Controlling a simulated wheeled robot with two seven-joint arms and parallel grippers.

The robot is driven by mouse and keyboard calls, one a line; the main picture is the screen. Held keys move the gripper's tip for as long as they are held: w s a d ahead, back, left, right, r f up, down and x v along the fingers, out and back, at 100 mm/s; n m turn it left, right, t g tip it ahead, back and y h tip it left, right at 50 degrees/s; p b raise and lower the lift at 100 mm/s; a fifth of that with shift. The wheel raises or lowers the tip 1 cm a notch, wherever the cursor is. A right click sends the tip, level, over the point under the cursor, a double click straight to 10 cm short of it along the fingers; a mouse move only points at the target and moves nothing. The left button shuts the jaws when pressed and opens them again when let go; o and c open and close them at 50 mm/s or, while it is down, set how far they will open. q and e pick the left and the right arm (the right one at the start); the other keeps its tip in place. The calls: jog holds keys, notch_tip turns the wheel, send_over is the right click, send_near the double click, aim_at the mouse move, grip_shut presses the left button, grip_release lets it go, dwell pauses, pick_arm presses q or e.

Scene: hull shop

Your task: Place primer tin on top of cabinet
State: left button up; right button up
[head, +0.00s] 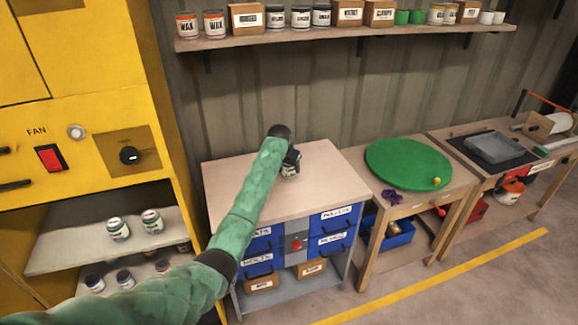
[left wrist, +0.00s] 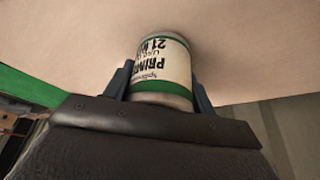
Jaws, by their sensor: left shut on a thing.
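The primer tin (left wrist: 162,68) has a white label with green bands and shows upside down in the left wrist view. My left gripper (left wrist: 160,88) is shut on it, one finger on each side. In the head view the gripper (head: 291,158) is over the cabinet's pale wooden top (head: 240,186), with a small part of the tin (head: 289,171) showing below it. The tin's far end is at or very close to the top; I cannot tell if it touches. The cabinet has blue drawers (head: 336,213). My right gripper is not in view.
The cabinet top is otherwise clear. A yellow unit (head: 95,120) with an open shelf of tins (head: 118,229) stands at left. A wall shelf (head: 340,33) holds jars and boxes. A bench with a green disc (head: 408,164) stands to the right.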

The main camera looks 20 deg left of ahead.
pick_arm(q)
jog(key=shift+f, duration=0.15)
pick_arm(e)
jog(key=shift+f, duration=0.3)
pick_arm(q)
jog(key=o, duration=1.2)
jog(key=shift+f, duration=0.15)
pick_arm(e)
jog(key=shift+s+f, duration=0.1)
pick_arm(q)
jog(key=shift+s+r, duration=0.1)
jog(key=shift+r, duration=0.35)
jog(key=b+v, duration=0.2)
jog(key=v, duration=0.9)
jog(key=shift+r, duration=0.15)
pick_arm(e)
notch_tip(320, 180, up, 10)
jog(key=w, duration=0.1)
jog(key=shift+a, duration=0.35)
pick_arm(q)
jog(key=shift+s, duration=0.1)
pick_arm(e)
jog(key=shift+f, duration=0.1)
